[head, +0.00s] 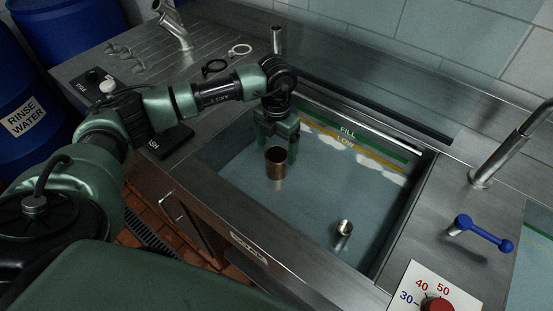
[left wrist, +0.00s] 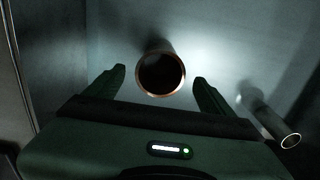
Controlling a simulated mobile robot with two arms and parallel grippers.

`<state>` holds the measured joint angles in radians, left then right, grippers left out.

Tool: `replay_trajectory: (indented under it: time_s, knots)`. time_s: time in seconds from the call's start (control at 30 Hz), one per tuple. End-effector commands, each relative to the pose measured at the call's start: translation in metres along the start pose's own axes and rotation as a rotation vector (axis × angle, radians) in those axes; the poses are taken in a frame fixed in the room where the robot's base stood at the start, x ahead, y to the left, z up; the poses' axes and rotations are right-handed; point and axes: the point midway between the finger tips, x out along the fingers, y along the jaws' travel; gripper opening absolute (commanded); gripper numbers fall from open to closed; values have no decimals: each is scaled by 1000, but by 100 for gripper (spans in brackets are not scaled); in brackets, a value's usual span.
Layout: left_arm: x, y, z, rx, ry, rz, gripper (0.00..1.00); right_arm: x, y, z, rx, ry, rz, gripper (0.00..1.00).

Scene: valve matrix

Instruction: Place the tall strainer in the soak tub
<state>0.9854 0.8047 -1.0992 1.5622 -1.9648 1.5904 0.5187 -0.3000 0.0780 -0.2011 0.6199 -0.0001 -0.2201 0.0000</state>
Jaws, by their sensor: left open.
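The soak tub (head: 320,262) is the sunken steel basin with water in it and green FILL and yellow LOW bands on its back wall. A copper-brown open-topped cylinder (head: 277,163), seemingly the tall strainer, stands upright inside the tub. My left gripper (head: 278,136) is open and empty, pointing down into the tub just behind the cylinder. In the left wrist view, the cylinder's round rim (left wrist: 161,74) shows between and slightly beyond the two spread fingers (left wrist: 159,82). I see no contact. My right gripper is not in view.
A small steel tube (head: 344,228) stands in the tub to the right; it also shows in the left wrist view (left wrist: 290,140). A faucet (head: 500,150), a blue lever (head: 483,232) and a red knob (head: 437,303) are at the right. Blue barrels (head: 28,110) stand at the left.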

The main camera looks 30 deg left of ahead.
Motion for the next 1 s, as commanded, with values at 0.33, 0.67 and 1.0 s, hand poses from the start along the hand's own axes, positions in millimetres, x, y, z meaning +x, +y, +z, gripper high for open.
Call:
replay_trajectory:
  time_s: [0.33, 0.67, 1.0]
  knots:
    - [-49, 0, 0, -1, -1, 0, 83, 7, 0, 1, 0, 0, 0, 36]
    - [-53, 0, 0, 0, 1, 0, 83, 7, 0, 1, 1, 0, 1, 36]
    - [-62, 0, 0, 0, 0, 0, 83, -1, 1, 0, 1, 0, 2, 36]
